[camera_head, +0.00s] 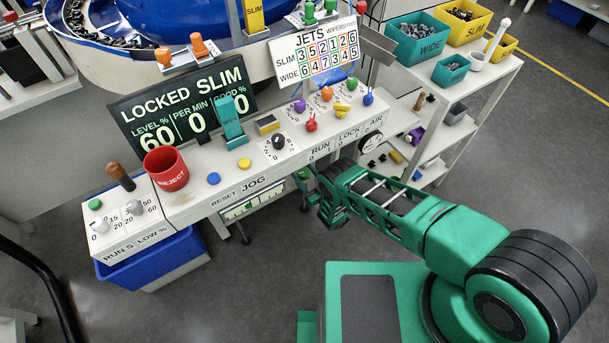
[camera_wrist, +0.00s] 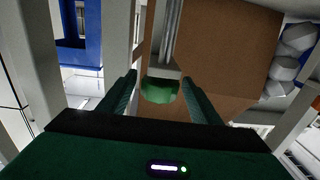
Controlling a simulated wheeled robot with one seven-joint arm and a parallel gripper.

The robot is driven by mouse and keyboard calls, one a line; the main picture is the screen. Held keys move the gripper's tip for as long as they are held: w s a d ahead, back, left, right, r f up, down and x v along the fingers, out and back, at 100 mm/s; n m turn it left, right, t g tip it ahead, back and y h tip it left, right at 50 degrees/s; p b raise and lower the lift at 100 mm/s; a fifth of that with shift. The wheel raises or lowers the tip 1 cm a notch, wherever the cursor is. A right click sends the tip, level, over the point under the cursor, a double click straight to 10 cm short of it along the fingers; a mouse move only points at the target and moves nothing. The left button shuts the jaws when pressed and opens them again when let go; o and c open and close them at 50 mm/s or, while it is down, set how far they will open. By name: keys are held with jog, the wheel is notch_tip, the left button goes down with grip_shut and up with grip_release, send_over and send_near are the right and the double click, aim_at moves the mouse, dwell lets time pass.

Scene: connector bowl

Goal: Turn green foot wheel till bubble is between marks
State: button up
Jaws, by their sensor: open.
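The green foot wheel (camera_wrist: 160,91) shows in the wrist view at the bottom of a grey metal leg. My gripper (camera_wrist: 158,86) is open, with one green finger on each side of the wheel. I cannot tell whether either finger touches it. In the head view my gripper (camera_head: 318,193) is low at the console's front edge, partly hidden by my own arm. A pale green level strip with dark marks (camera_head: 252,204) hangs under the console front near JOG. Its bubble is too small to make out.
The console (camera_head: 240,187) with knobs and a red REJECT cup (camera_head: 166,169) stands above my gripper. A blue bin (camera_head: 150,262) is at lower left. A shelf cart (camera_head: 487,75) with parts bins is at right. In the wrist view, a brown surface (camera_wrist: 225,50) lies behind the wheel.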

jog(key=shift+c, duration=0.2)
jog(key=c, duration=1)
jog(key=shift+h, duration=0.3)
jog(key=shift+w+d+m+t+h, duration=0.1)
jog(key=shift+m+t+h, duration=0.8)
jog(key=shift+m+h, duration=0.4)
jog(key=shift+o, duration=1)
jog(key=shift+m+t+h, duration=0.4)
jog(key=shift+m+h, duration=0.1)
jog(key=shift+h, duration=0.7)
jog(key=shift+c, duration=1.2)
jog(key=shift+o, duration=0.2)
jog(key=shift+m+h, duration=0.3)
jog(key=shift+m, duration=0.1)
